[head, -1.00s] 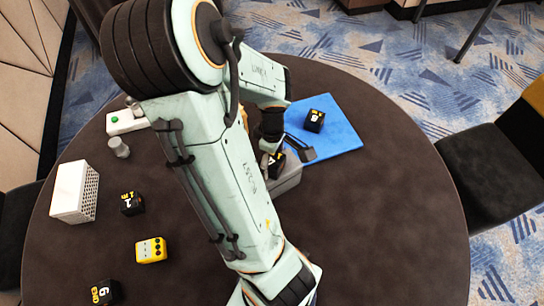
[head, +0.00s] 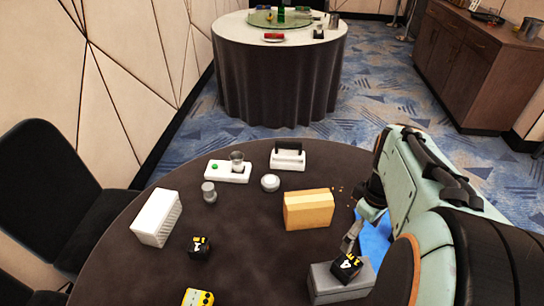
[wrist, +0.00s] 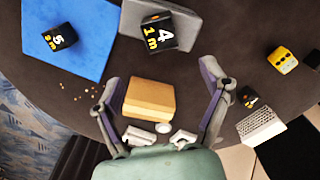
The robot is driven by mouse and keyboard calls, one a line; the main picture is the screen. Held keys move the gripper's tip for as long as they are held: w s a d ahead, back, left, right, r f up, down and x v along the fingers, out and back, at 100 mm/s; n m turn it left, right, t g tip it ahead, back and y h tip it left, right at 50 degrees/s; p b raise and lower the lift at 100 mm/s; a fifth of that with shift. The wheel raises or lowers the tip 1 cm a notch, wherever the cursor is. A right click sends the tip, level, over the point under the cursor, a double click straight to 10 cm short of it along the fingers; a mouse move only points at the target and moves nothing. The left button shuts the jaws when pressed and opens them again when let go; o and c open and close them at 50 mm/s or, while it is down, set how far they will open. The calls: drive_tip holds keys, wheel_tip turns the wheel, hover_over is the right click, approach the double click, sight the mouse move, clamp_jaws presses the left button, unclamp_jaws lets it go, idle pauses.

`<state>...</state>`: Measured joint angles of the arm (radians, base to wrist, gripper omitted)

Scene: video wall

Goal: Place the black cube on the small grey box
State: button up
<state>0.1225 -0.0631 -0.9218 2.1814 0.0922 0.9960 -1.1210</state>
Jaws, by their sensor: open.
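A black cube marked 4 (head: 346,267) rests on top of the small grey box (head: 322,286), near its edge. The cube (wrist: 157,32) and the grey box (wrist: 130,18) also show in the wrist view. In the head view a finger of my gripper (head: 352,237) shows just behind the cube; my arm hides the rest.
A blue mat (wrist: 88,22) beside the grey box bears another black cube (wrist: 59,38). A tan block (head: 308,210), a white basket (head: 155,218), a black cube marked 2 (head: 199,248) and a yellow cube (head: 198,297) stand on the table.

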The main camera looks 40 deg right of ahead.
drive_tip(key=w+a+y, duration=0.1)
drive_tip(key=w+a, duration=0.3)
drive_tip(key=a, duration=0.4)
drive_tip(key=s+a+n, duration=0.1)
drive_tip(key=s+a, duration=0.2)
drive_tip(key=a, duration=1.4)
drive_tip(key=shift+s+r, duration=0.2)
drive_tip(key=shift+r, duration=0.15)
